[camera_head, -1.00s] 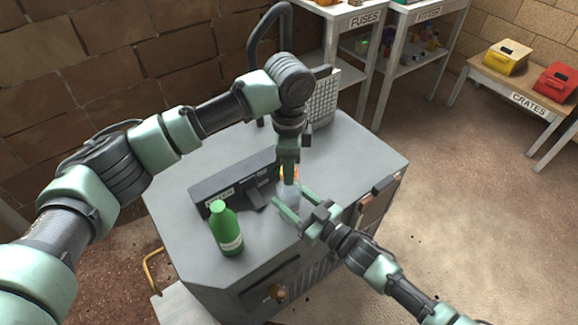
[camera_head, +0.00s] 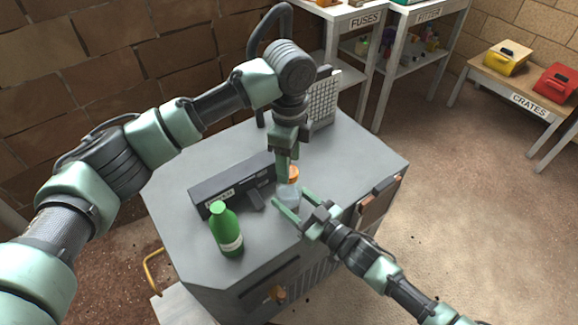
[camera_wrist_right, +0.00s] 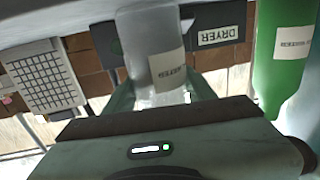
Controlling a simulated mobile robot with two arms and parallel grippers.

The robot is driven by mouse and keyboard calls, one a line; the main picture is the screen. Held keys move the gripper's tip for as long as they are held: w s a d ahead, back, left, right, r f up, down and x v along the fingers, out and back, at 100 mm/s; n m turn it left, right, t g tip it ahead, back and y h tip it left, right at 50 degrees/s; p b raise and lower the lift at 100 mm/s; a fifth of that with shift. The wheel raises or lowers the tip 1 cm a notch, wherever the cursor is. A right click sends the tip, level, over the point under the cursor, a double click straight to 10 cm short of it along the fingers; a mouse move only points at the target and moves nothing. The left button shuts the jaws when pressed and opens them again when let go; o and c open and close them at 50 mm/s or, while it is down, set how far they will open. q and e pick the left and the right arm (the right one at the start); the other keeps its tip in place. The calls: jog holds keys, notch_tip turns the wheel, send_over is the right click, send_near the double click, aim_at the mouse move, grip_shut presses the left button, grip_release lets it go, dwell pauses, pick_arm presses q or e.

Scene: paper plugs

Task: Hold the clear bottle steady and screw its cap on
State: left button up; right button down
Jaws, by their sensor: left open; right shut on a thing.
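The clear bottle (camera_head: 290,198) stands upright on the grey cabinet top, and an orange cap (camera_head: 293,174) sits at its top. My right gripper (camera_head: 290,196) is shut on the bottle's body from the front right. In the right wrist view the pale bottle (camera_wrist_right: 148,42) with its label is between the fingers (camera_wrist_right: 160,95); the cap is not seen there. My left gripper (camera_head: 289,163) points down at the cap with its fingers open, partly covering it. Whether a finger touches the cap, I cannot tell.
A green bottle (camera_head: 226,232) stands at the front left of the cabinet top (camera_head: 185,235). A dark box labelled DRYER (camera_wrist_right: 218,37) lies behind the bottles, also seen in the head view (camera_head: 232,186). A white grid panel (camera_head: 324,100) stands at the back.

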pick_arm(q)
notch_tip(320, 180, up, 2)
jog(key=shift+r, duration=0.1)
jog(key=n, duration=0.2)
jog(key=r+n, duration=0.1)
jog(key=n, duration=0.2)
jog(key=shift+r+n, duration=0.3)
jog(key=shift+r, duration=0.1)
jog(key=n, duration=0.1)
jog(key=r+n, duration=0.1)
jog(key=n, duration=0.3)
jog(key=shift+r, duration=0.25)
jog(key=shift+f, duration=4)
